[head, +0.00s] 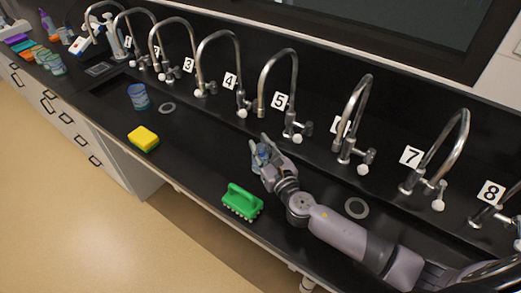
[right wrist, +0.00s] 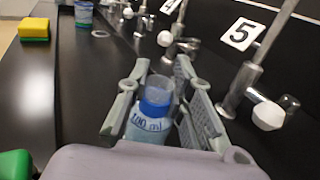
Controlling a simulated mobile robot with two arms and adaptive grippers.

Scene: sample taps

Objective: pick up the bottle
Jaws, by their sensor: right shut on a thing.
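In the head view my right gripper (head: 263,156) is over the black counter in front of tap 5, and the bottle (head: 262,153) shows only partly between the fingers. I cannot tell whether the bottle touches the counter. My left gripper is not in view.
Numbered curved taps (head: 282,88) line the back of the black counter. A green brush (head: 243,202) lies near the front edge, left of my right arm. Several containers (head: 55,64) stand at the far left.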

